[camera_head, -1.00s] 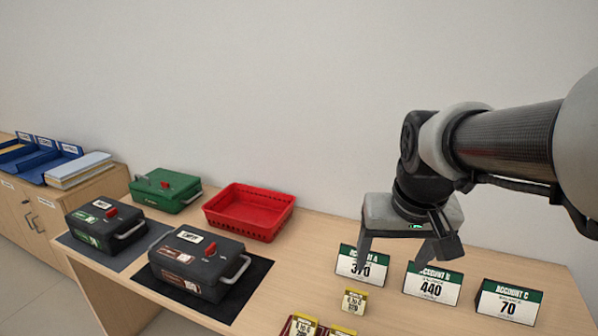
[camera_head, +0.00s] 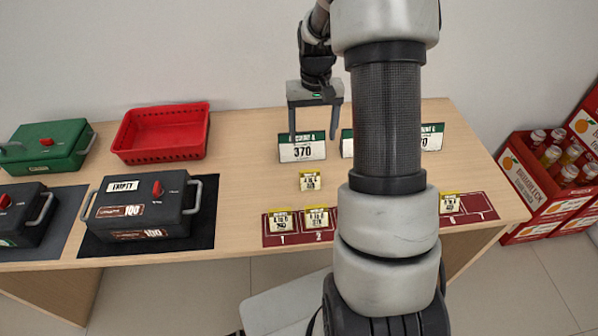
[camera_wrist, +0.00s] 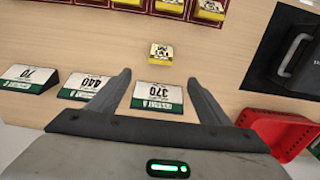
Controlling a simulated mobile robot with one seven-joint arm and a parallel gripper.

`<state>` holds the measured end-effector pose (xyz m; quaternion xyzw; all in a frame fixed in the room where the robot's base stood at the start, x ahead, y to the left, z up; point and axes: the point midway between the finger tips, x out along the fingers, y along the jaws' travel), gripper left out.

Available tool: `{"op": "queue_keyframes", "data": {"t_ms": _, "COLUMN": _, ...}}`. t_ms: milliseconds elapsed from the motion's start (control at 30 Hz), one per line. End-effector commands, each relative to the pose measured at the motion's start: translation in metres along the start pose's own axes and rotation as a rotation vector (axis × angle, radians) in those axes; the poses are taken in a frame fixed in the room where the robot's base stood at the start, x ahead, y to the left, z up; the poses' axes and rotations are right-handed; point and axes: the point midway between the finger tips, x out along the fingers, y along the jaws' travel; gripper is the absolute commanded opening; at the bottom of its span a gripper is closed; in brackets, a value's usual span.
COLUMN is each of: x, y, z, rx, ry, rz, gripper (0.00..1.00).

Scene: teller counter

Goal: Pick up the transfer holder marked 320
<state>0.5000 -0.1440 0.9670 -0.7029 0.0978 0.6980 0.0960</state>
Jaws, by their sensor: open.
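Several small yellow-and-white holders are on the counter; their printing is too small to read, so I cannot tell which is marked 320. One holder (camera_head: 310,180) stands alone in front of the 370 sign; it also shows in the wrist view (camera_wrist: 161,55), just beyond my fingertips. Two more, a left one (camera_head: 282,221) and a right one (camera_head: 316,217), stand at the left end of the maroon strip (camera_head: 488,205). Another (camera_head: 449,203) is near its right end. My gripper (camera_head: 314,137) is open and empty, above the 370 sign. My arm hides the strip's middle.
The account signs, including the 370 sign (camera_head: 302,150), stand along the back. A red basket (camera_head: 160,150), a black box marked 100 (camera_head: 140,208) and a green box (camera_head: 48,147) are left. A red bottle crate (camera_head: 545,205) is right of the counter.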

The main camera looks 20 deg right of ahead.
Motion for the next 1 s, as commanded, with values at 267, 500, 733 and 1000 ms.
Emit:
{"op": "queue_keyframes", "data": {"t_ms": 267, "x": 0.034, "y": 0.003, "z": -0.001, "rx": 0.006, "ry": -0.013, "rz": -0.001, "gripper": 0.72}}
{"op": "queue_keyframes", "data": {"t_ms": 500, "x": 0.087, "y": 0.003, "z": 0.0, "rx": 0.005, "ry": -0.014, "rz": 0.0, "gripper": 0.72}}
{"op": "queue_keyframes", "data": {"t_ms": 733, "x": 0.122, "y": 0.002, "z": -0.001, "rx": 0.005, "ry": -0.009, "rz": -0.001, "gripper": 0.72}}
{"op": "queue_keyframes", "data": {"t_ms": 1000, "x": 0.144, "y": 0.0, "z": 0.001, "rx": 0.004, "ry": -0.01, "rz": -0.001, "gripper": 0.72}}
